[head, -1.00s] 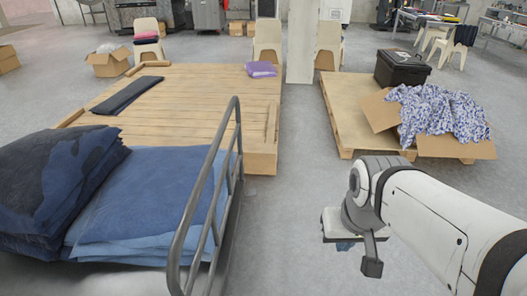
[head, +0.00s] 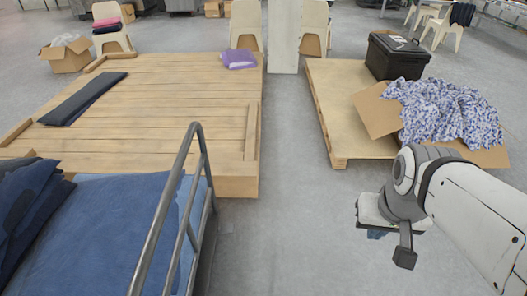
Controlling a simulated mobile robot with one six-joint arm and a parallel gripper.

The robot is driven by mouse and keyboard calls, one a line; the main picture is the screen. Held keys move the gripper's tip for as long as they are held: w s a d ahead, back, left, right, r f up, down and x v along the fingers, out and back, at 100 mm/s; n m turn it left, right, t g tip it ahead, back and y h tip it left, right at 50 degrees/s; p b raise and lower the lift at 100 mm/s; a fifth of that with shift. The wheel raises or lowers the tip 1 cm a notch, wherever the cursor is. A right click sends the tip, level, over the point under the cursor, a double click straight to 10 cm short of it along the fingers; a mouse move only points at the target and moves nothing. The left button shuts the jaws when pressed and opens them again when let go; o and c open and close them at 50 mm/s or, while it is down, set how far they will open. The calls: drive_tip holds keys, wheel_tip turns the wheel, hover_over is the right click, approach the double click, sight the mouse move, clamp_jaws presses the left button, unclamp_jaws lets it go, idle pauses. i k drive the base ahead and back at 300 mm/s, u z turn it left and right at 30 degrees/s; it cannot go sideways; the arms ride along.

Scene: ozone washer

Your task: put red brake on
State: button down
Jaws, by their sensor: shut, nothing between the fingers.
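No red brake can be made out in the head view. A cart with a grey metal rail (head: 168,215) stands at the lower left, loaded with folded blue fabric (head: 95,235). Its lower parts and wheels are hidden or out of frame. My arm comes in from the right edge, and my gripper (head: 404,250) is at its end over bare floor, right of the cart and apart from it. The gripper is shut and empty; its fingertips are hard to make out.
A low wooden platform (head: 160,105) lies beyond the cart, with a dark folded cloth (head: 85,97) and a purple bundle (head: 239,59). A pallet (head: 335,115) at the right holds a black case (head: 397,55) and a box of patterned cloth (head: 450,110). Floor between them is clear.

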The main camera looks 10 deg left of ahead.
sight(228, 228)
drive_tip(key=u, duration=0.3)
drive_tip(key=i, duration=1.4)
drive_tip(key=u, duration=0.6)
drive_tip(key=k, duration=0.85)
drive_tip(key=u, duration=0.15)
drive_tip(key=i, duration=0.9)
drive_tip(key=z, duration=0.05)
